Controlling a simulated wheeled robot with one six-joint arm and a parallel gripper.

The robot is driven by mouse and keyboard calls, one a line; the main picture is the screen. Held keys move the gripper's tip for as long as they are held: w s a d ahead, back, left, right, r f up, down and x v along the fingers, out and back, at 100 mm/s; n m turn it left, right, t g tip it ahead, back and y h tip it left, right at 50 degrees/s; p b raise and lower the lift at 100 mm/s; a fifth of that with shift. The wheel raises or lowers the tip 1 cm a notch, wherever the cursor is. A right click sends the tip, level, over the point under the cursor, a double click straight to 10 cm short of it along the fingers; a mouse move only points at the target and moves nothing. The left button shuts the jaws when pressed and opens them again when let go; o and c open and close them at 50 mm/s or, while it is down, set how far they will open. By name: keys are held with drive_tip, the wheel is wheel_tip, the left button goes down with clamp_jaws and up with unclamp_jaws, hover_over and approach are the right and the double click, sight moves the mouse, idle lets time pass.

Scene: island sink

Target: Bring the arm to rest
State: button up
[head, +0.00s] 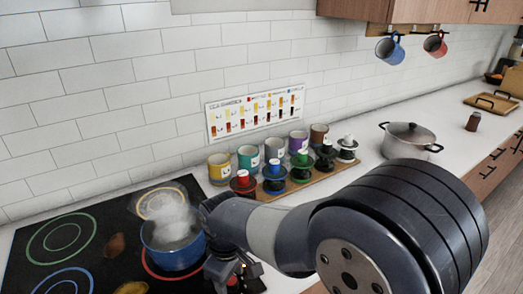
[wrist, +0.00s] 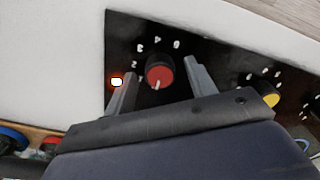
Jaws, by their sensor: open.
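My arm reaches from the right foreground of the head view down to the cooktop's front right. My gripper (head: 235,272) is low there, partly hidden by my own wrist. In the wrist view my gripper (wrist: 159,68) is open, with one finger on each side of a red knob (wrist: 160,72). I cannot tell whether the fingers touch the knob. The knob sits on a black panel with white numbers, and an orange-rimmed light (wrist: 117,82) glows to its left.
A steaming blue pot (head: 165,258) stands on the black cooktop (head: 40,278), close left of my gripper. Coloured mugs (head: 248,158) and dark-flanged items line a wooden board behind my arm. A lidded steel pot (head: 410,138) stands to the right. A yellow knob (wrist: 270,98) is right of my gripper.

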drive_tip(key=m, duration=0.4)
drive_tip(key=shift+r, duration=2.95)
